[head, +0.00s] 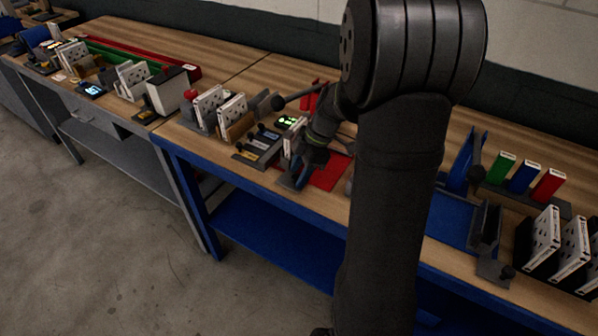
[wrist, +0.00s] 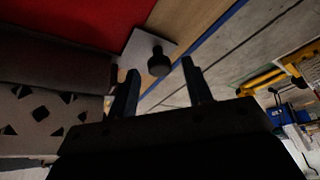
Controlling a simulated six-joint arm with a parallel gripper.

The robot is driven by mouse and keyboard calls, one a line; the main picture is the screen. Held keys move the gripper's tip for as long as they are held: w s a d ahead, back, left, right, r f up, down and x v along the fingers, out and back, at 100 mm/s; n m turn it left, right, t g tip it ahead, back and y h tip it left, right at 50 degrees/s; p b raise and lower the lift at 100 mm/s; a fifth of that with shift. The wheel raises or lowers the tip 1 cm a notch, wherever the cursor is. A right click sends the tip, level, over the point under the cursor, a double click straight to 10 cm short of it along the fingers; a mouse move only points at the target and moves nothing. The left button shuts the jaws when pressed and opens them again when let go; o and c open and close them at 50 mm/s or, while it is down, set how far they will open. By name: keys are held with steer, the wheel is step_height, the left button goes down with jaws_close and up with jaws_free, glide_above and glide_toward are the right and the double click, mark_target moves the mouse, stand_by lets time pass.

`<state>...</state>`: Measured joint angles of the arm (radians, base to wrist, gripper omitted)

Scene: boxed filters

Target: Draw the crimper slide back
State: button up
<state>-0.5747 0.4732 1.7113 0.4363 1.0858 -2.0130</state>
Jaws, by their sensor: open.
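The slide of the red crimper shows in the wrist view as a pale metal plate (wrist: 139,45) with a round black knob (wrist: 158,64) standing on it. My gripper (wrist: 162,82) is open, with one finger to each side of the knob in the picture. I see no finger touching the knob. The red crimper bed (head: 331,172) shows in the head view, with my gripper (head: 301,176) at its front left. There my gripper and wrist hide most of the slide. A grey block with a pale panel with dark diamond holes (wrist: 45,115) is at left in the wrist view.
A blue station (head: 445,215) with its own knobbed slide (head: 490,245) lies right of my arm. Several white boxed filters (head: 545,237) stand at the far right. Knobbed strips (head: 258,146) lie left of my gripper. The table's blue front edge (head: 240,178) is close by.

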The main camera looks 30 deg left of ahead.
steer(key=shift+s+a+f, duration=0.1)
steer(key=shift+f, duration=0.2)
jaws_close()
steer(key=shift+d, duration=5.2)
steer(key=shift+c, duration=0.4)
jaws_free()
steer(key=shift+d, duration=0.15)
steer(key=shift+o, duration=0.4)
steer(key=shift+r, duration=0.1)
